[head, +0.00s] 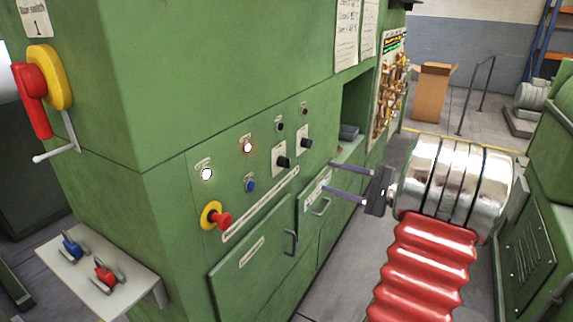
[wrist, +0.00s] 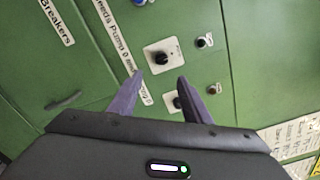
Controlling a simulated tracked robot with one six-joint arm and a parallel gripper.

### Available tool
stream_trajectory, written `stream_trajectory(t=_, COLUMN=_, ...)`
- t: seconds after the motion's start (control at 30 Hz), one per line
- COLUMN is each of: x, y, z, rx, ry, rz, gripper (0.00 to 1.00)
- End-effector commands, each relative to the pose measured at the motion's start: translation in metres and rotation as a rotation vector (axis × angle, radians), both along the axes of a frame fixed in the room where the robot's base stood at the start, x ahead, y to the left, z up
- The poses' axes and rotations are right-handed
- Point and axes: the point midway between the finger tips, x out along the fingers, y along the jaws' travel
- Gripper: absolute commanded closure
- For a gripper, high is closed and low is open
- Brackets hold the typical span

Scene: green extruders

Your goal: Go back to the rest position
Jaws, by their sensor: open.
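My gripper (head: 350,182) is on the right side of the head view, its two purple fingers apart and pointing left toward the green machine's panel. It is empty. In the wrist view the fingers of my gripper (wrist: 152,90) frame a white plate with a black knob (wrist: 162,58). In the head view the fingertips are near the panel, just below and right of the black knobs (head: 283,162). I cannot tell how large the gap to the panel is.
A red-yellow switch (head: 40,90) is at left. Another green machine (head: 545,210) stands right.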

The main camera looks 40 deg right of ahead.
Motion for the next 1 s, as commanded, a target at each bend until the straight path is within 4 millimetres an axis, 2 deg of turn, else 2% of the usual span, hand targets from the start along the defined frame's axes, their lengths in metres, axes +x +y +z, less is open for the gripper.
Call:
stream_trajectory(t=0.33, x=0.001, y=-0.002, z=-0.006, rx=0.009, ry=0.026, rz=-0.011, gripper=0.56)
stream_trajectory(t=0.43, x=-0.001, y=0.002, z=-0.026, rx=0.01, ry=0.1, rz=-0.003, gripper=0.56)
stream_trajectory(t=0.53, x=-0.009, y=0.013, z=-0.058, rx=0.014, ry=0.206, rz=0.016, gripper=0.56)
stream_trajectory(t=0.7, x=-0.027, y=0.048, z=-0.096, rx=-0.041, ry=0.401, rz=0.083, gripper=0.56)
stream_trajectory(t=0.8, x=-0.033, y=0.08, z=-0.11, rx=-0.108, ry=0.51, rz=0.147, gripper=0.56)
stream_trajectory(t=1.0, x=-0.047, y=0.141, z=-0.126, rx=-0.294, ry=0.688, rz=0.29, gripper=0.56)
